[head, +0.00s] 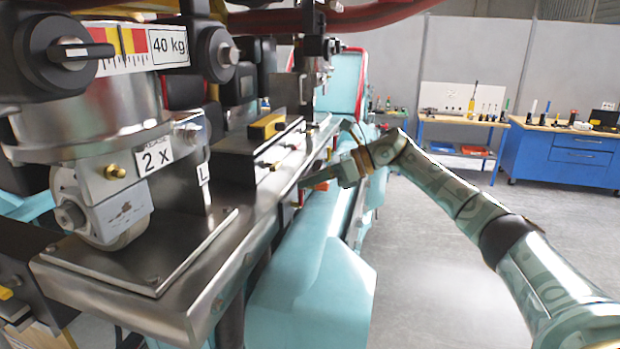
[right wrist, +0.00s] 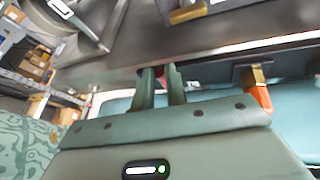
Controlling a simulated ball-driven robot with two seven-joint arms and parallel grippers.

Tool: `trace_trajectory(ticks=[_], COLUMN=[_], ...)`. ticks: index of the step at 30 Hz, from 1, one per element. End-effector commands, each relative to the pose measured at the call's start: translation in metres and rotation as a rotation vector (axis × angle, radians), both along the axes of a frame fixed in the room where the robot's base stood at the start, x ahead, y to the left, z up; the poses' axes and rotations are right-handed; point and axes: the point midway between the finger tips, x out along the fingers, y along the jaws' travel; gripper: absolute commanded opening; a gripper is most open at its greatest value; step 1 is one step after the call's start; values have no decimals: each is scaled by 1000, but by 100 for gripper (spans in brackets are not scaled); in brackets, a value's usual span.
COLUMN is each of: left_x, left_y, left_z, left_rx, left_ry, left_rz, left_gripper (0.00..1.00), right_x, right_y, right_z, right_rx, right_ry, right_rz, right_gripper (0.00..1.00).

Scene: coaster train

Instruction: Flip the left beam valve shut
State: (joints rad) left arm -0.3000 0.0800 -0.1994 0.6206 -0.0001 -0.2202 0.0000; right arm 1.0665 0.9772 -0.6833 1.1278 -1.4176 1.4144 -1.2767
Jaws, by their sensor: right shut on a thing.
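My right gripper (head: 307,183) reaches in from the right, its fingers at the underside of the long steel beam (head: 262,192). In the right wrist view its two green fingers (right wrist: 163,84) are closed around a narrow red part (right wrist: 174,78), seemingly a valve handle. Most of that part is hidden by the fingers and beam edge. To its right, a second valve with a brass body (right wrist: 253,76) and an orange-red handle (right wrist: 260,97) hangs below the beam, apart from the fingers. I cannot tell from these views which valve is the left one. My left gripper is not in view.
The beam carries a roller housing labelled 2 x (head: 120,195) and a block with a yellow-black handle (head: 267,126). Turquoise casing (head: 312,290) lies below the beam, close to my right gripper. A workbench (head: 458,123) and a blue cabinet (head: 565,155) stand far back; the floor at right is clear.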

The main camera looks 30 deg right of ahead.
Motion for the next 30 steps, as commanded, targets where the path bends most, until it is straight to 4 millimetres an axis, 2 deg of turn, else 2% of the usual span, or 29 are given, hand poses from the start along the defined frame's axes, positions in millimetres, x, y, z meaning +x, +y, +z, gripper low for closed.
trace_trajectory(ticks=[14,15,17,26,30], left_x=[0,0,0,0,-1], left_y=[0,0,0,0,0], left_z=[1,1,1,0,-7], left_rx=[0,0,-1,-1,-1], left_ry=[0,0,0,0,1], left_rz=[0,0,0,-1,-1], left_gripper=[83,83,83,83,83], right_x=[0,0,0,0,-7], right_y=[-1,-1,-1,-2,-14], right_z=[-2,-2,-2,0,4], right_rx=[10,10,9,9,8], right_ry=[13,13,12,9,8], right_rz=[0,0,0,-1,-3], right_gripper=[0,22,36,36,36])
